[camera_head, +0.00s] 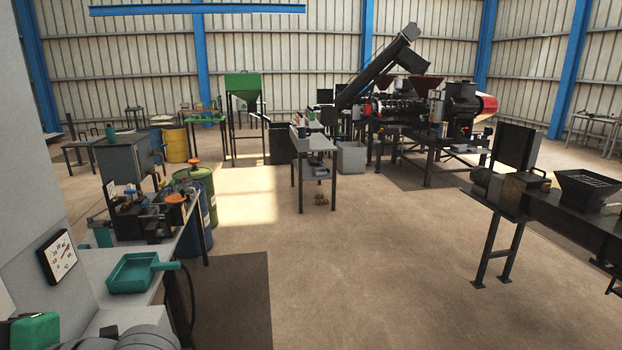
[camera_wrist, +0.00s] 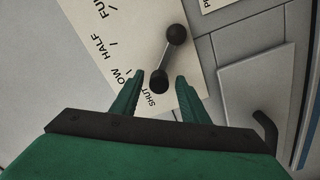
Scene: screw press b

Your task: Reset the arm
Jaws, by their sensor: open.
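In the wrist view my gripper (camera_wrist: 160,76) is open, its two green fingers pointing at a panel. A black lever (camera_wrist: 167,57) with a ball at each end is mounted over a pale label plate (camera_wrist: 105,20). The plate carries the words "SHUT", "HALF" and others partly cut off. The lever's lower ball shows between the fingertips, near the word "SHUT". I cannot tell whether the fingers touch it. In the head view a green part (camera_head: 35,331) at the lower left edge looks like my gripper's body; its fingers are not visible there.
Beyond stand drums (camera_head: 200,183) and a grey table (camera_head: 318,143).

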